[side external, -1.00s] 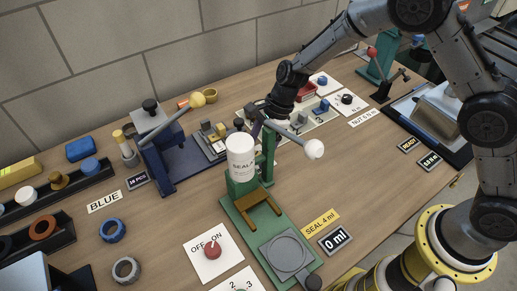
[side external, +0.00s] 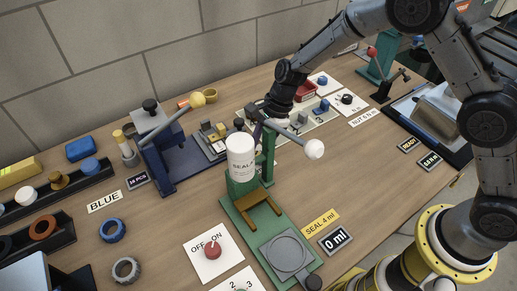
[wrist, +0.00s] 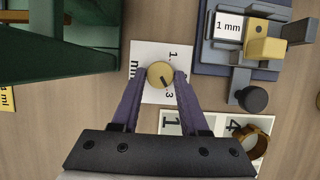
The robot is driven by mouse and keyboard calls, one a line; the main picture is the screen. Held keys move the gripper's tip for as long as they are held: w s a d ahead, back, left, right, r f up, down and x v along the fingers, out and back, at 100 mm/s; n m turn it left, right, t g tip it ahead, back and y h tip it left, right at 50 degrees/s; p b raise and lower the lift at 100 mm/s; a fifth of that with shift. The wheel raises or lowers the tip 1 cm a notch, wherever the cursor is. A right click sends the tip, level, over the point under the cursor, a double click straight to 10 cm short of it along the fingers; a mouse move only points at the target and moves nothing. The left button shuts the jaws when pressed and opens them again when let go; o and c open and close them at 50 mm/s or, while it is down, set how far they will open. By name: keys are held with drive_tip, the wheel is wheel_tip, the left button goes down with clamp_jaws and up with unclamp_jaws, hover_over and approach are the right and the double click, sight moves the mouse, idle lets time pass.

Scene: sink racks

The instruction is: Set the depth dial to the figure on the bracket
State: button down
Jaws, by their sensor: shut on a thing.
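The depth dial (wrist: 157,71) is a round tan knob with a dark pointer line, on a white card (wrist: 150,52) in the wrist view. The line points to the lower right, towards the printed 3; a 1 is printed above. My gripper (wrist: 161,76) has its purple fingers shut on the dial, one on each side. A white plate reading 1 mm (wrist: 229,25) sits on the grey and blue fixture to the right. In the side external view my gripper (side external: 262,126) is partly hidden behind the green stand, and the dial is hidden.
The green stand (side external: 270,150) with its white SEAL container (side external: 241,160) and white-knobbed lever (side external: 314,149) is close to my gripper. The blue lever press (side external: 165,155) stands to the left. In the wrist view a black knob (wrist: 252,98) and a brass ring (wrist: 254,142) are near the right finger.

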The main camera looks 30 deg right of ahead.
drive_tip(key=n, duration=0.2)
drive_tip(key=n+g, duration=0.1)
drive_tip(key=n, duration=0.1)
drive_tip(key=n+g, duration=0.1)
drive_tip(key=shift+w+n+h, duration=0.25)
drive_tip(key=shift+n+h, duration=0.05)
drive_tip(key=shift+n, duration=0.1)
drive_tip(key=n, duration=0.2)
drive_tip(key=n+g+h, duration=0.1)
drive_tip(key=n, duration=0.1)
drive_tip(key=n+g, duration=0.1)
drive_tip(key=n, duration=0.1)
drive_tip(key=shift+w+a+h, duration=0.2)
drive_tip(key=shift+a+h, duration=0.05)
drive_tip(key=shift+h, duration=0.05)
drive_tip(key=n, duration=0.2)
drive_tip(key=n+h, duration=0.1)
drive_tip(key=n, duration=0.1)
drive_tip(key=n+h, duration=0.1)
drive_tip(key=shift+a+n, duration=0.25)
drive_tip(key=shift+n, duration=0.15)
drive_tip(key=n+h, duration=0.1)
drive_tip(key=n, duration=0.1)
drive_tip(key=n+h, duration=0.1)
drive_tip(key=n, duration=0.2)
drive_tip(key=shift+a+r, duration=0.1)
drive_tip(key=shift+a, duration=0.1)
drive_tip(key=shift+n, duration=0.4)
drive_tip(key=shift+c, duration=2.1)
unclamp_jaws()
